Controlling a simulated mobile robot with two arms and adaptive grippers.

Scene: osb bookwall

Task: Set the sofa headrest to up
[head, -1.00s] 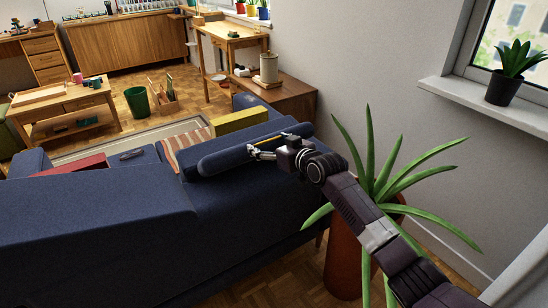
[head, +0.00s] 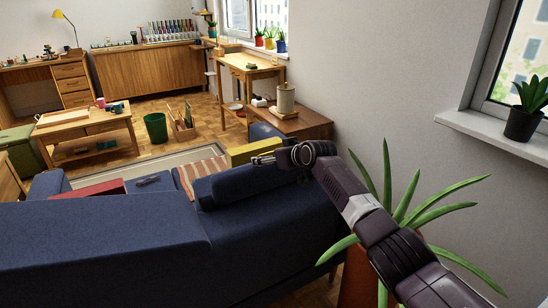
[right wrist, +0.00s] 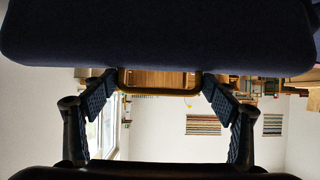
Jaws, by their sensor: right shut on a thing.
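The dark blue sofa (head: 110,235) stands with its back toward me. Its padded headrest (head: 240,186) sits on the right part of the backrest, with its broad rear face showing and its upper edge above the backrest. My right gripper (head: 264,157) is at the headrest's upper edge. In the right wrist view the headrest (right wrist: 160,38) fills the top of the picture. My right gripper's fingers (right wrist: 158,82) are closed on both sides of a brass-coloured loop handle (right wrist: 158,91) next to the headrest. My left gripper is out of view.
A potted plant (head: 400,205) with long leaves stands close to my right arm, partly behind it. The wall and a windowsill (head: 485,135) are on the right. A wooden side cabinet (head: 300,125) stands past the sofa's far end.

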